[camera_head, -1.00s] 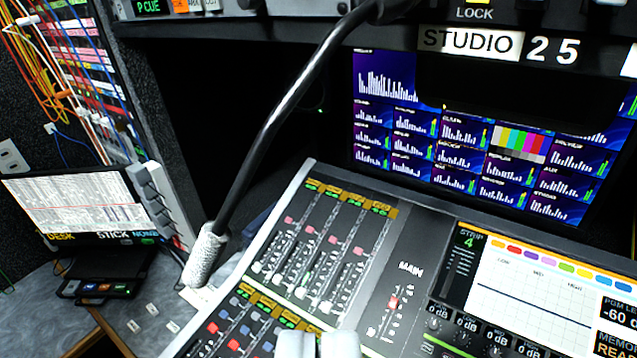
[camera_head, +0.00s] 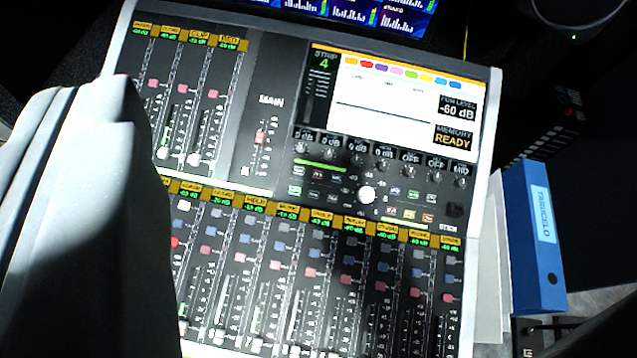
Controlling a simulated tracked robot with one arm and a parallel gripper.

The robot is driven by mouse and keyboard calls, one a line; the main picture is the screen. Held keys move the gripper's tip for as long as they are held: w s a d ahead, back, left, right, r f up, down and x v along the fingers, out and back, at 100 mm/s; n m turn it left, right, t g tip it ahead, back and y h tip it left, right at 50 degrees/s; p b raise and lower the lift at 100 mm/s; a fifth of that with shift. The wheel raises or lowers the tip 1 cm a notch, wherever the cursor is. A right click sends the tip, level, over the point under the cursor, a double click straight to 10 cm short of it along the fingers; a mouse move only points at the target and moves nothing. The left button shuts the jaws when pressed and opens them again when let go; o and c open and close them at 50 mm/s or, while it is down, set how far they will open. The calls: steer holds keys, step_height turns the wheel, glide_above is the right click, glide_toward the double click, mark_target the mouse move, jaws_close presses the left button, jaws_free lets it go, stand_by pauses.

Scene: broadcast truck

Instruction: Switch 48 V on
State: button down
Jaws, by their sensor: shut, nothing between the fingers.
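The mixing console (camera_head: 262,215) fills the middle of the view, with its strip panel and lit screen (camera_head: 395,105) at the upper right. Below the screen are a row of knobs (camera_head: 383,163) and small buttons, some lit red (camera_head: 391,211), green and orange. Their labels are too small to read, so I cannot tell which one is 48 V. My gripper (camera_head: 82,95) is large and pale at the left, shut and empty. It hides the console's left edge and appears well left of the small buttons.
Two banks of faders fill the console's upper left and lower part. A blue binder (camera_head: 534,235) stands close to the console's right side. A monitor (camera_head: 375,15) is behind its top edge. A dark slatted unit (camera_head: 548,130) is at the right.

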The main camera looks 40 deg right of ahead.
steer(key=w+d+f+m+g, duration=0.2)
steer(key=w+d+f+g, duration=0.1)
steer(key=f, duration=0.8)
steer(key=w+d+f+m+g+h, duration=0.1)
steer(key=w+d+f, duration=0.5)
steer(key=f, duration=0.6)
steer(key=w+d+f+m+g+h, duration=0.1)
steer(key=w+d+f+m+g, duration=0.2)
steer(key=f, duration=0.8)
steer(key=w+d+g, duration=0.2)
steer(key=d, duration=0.1)
steer(key=shift+w+d+f+g, duration=0.15)
steer(key=shift+w+f+g, duration=0.05)
steer(key=shift+f+g, duration=0.1)
steer(key=shift+b, duration=0.3)
